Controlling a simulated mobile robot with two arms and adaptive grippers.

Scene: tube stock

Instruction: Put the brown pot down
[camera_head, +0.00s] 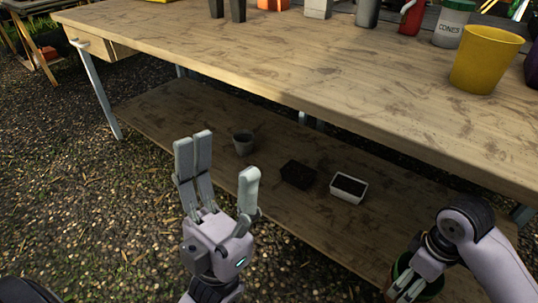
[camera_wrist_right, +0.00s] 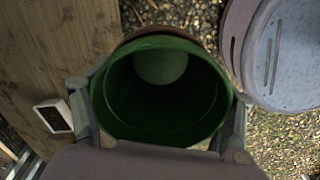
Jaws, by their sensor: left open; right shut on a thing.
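The brown pot (camera_wrist_right: 165,34) has a green inside and fills the middle of the right wrist view, its opening facing the camera. My right gripper (camera_wrist_right: 160,112) is shut on it, with a finger at each side of the rim. In the head view the pot (camera_head: 392,288) shows at the bottom right, partly hidden by my right gripper (camera_head: 408,284). It is in front of the bench's lower shelf; its base is hidden, so I cannot tell whether it touches anything. My left gripper (camera_head: 222,165) is open and empty, fingers up, in front of the lower shelf.
The bench top (camera_head: 250,55) carries a yellow pot (camera_head: 485,60) and a cones tin (camera_head: 452,24). Gravel (camera_head: 90,200) lies in front.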

